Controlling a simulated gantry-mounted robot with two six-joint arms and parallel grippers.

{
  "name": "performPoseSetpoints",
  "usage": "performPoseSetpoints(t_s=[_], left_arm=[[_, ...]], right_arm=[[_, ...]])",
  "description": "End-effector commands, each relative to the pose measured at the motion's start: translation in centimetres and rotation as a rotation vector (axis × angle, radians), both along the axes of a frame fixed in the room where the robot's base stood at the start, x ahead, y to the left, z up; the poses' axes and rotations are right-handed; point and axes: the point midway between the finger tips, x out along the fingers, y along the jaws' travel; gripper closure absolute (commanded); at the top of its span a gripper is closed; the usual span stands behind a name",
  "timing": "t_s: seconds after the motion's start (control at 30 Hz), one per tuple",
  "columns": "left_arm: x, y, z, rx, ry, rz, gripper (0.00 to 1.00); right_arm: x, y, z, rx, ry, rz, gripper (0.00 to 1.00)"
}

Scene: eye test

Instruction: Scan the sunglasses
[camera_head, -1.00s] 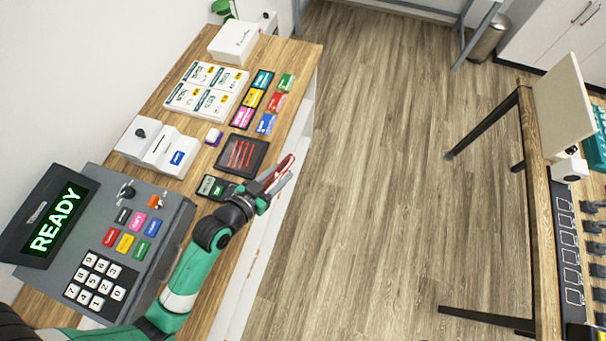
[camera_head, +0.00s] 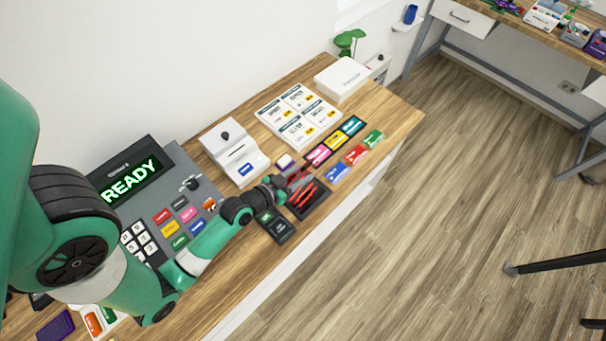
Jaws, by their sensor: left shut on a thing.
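No other sunglasses can be made out. The register (camera_head: 181,162) stands left of the gripper, and its screen (camera_head: 133,182) reads READY. My right gripper is not in view.
A card terminal (camera_head: 281,230) lies just below the gripper. A white printer-like box (camera_head: 234,150), price cards (camera_head: 299,112) and coloured cards (camera_head: 356,155) lie behind and to the right. A white box (camera_head: 342,77) stands at the counter's far end.

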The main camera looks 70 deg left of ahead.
Motion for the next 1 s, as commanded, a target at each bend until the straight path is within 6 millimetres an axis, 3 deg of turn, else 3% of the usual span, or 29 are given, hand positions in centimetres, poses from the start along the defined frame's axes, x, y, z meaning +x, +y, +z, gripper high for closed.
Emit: performPoseSetpoints(t_s=[0.3, 0.5, 0.87, 1.0], left_arm=[[0.0, 0.0, -4.5, 0.0, 0.0, -0.001, 1.0], [0.0, 0.0, -6.2, 0.0, 0.0, -0.001, 1.0], [0.0, 0.0, -6.3, 0.0, 0.0, -0.001, 1.0], [0.0, 0.0, -5.3, 0.0, 0.0, -0.001, 1.0]], right_arm=[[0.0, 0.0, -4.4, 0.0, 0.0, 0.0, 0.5], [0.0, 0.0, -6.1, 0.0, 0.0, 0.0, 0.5], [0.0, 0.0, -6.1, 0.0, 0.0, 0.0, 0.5], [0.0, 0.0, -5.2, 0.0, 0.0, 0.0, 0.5]])
